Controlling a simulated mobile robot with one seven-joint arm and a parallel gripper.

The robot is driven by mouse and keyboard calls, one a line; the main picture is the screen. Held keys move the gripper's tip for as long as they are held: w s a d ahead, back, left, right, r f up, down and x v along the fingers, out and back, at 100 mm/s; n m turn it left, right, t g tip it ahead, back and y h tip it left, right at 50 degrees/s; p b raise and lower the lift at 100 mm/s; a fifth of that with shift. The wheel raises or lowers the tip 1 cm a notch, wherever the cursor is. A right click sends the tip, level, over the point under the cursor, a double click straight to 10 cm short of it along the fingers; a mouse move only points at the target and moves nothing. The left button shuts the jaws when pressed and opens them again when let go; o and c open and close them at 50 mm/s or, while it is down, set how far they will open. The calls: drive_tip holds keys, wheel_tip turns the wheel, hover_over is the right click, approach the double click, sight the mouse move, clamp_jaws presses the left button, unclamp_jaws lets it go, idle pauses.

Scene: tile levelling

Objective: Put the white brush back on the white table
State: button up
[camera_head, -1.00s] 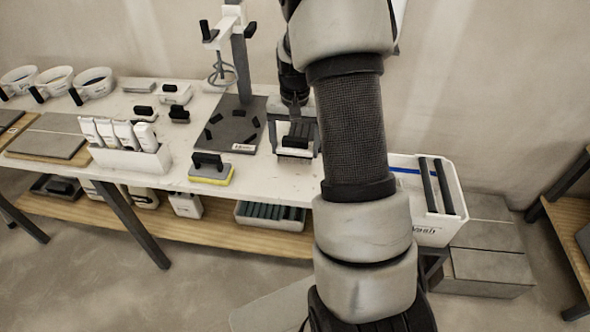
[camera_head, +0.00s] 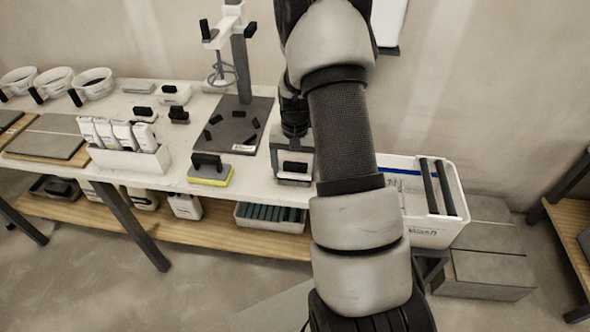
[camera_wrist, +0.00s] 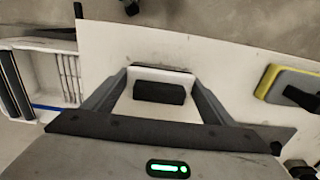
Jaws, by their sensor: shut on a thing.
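The white brush (camera_head: 293,177) has a black handle and a darker bristle edge. It is at the front right part of the white table (camera_head: 255,186) in the head view. My gripper (camera_head: 293,155) is shut on it. The wrist view shows the brush (camera_wrist: 161,74) between the two fingers of my gripper (camera_wrist: 160,82), with the white table (camera_wrist: 226,62) below and around it. I cannot tell whether the brush touches the tabletop. My arm hides part of the table's right end.
A yellow-and-grey sponge float (camera_head: 211,172) sits to the left of the brush. A dark plate (camera_head: 240,125) with a stand lies behind. A white wash bucket (camera_head: 447,225) stands at the right end. A white holder (camera_head: 130,160) with bottles is further left.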

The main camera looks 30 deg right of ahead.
drive_tip(key=o, duration=1.2)
drive_tip(key=shift+f, duration=0.1)
